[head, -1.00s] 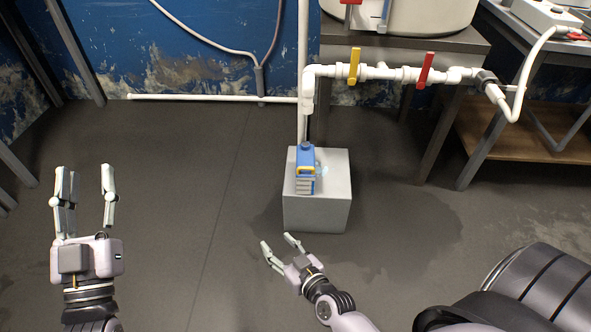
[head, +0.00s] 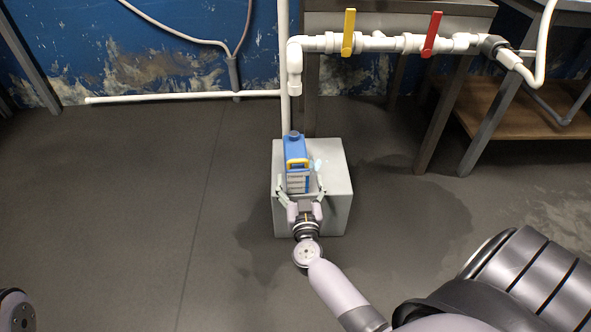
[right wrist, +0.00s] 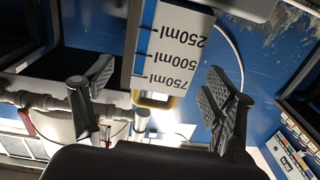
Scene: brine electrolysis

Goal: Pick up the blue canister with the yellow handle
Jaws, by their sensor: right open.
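The blue canister (head: 295,147) with the yellow handle (head: 297,163) stands upright on a grey block (head: 338,192). A white label with volume marks is on its front. My right gripper (head: 300,187) is open in front of it, with one finger to each side of its lower part. In the right wrist view the canister (right wrist: 172,48) appears upside down, with its handle (right wrist: 156,102) and label showing between the open fingers of the right gripper (right wrist: 158,80). I cannot tell whether the fingers touch it. My left gripper is not in view.
A white pipe (head: 285,60) rises behind the block. Its branch with a yellow valve handle (head: 348,32) and a red valve handle (head: 432,34) runs right above it. A table with a wooden shelf (head: 520,108) stands right. The floor (head: 120,210) at left is clear.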

